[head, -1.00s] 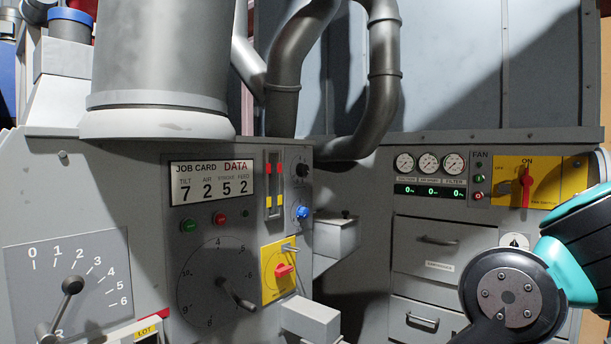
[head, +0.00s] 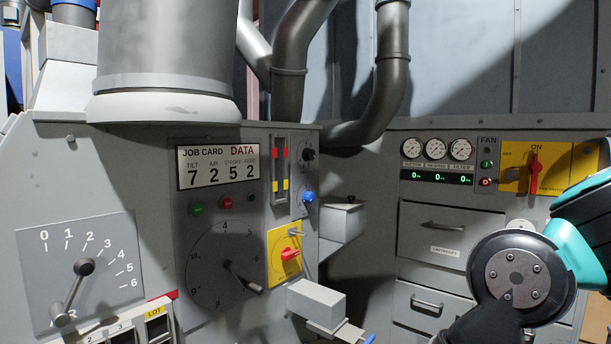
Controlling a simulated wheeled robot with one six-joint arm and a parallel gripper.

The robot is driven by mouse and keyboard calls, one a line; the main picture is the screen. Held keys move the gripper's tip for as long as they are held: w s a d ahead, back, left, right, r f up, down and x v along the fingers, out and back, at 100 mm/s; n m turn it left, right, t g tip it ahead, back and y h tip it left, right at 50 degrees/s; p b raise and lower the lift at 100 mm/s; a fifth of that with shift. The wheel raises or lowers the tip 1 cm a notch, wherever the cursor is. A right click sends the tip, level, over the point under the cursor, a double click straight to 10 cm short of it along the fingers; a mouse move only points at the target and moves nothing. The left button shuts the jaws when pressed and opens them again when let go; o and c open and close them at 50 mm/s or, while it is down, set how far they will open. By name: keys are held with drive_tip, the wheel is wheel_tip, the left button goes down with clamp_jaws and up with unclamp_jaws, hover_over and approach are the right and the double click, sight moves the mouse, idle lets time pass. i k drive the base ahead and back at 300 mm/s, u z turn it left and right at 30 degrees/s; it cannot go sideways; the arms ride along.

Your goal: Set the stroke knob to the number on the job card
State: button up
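The job card (head: 218,166) on the grey machine panel reads TILT 7, AIR 2, STROKE 5 and a last column, apparently FEED, 2. Below it is a large round dial (head: 208,268) with numbers around its edge and a dark pointer handle (head: 243,277) aimed down and right. Right of the card are a small black knob (head: 308,154) and a blue knob (head: 308,197). I cannot read which control is marked stroke. My gripper is not in view; only part of my arm shows at the right edge.
A lever (head: 72,287) on a 0 to 6 scale plate stands at left, pointing down-left. A yellow plate with a red switch (head: 290,254) is beside the dial. A grey box (head: 316,297) juts out below it. Gauges (head: 436,149), a FAN panel and drawers (head: 438,236) are at right.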

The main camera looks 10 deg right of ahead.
sight(308, 154)
drive_tip(key=z, duration=0.35)
drive_tip(key=k, duration=0.45)
drive_tip(key=z, duration=0.8)
drive_tip(key=i, duration=0.35)
drive_tip(key=u, duration=0.8)
drive_tip(key=i, duration=1.25)
drive_tip(key=u, duration=0.5)
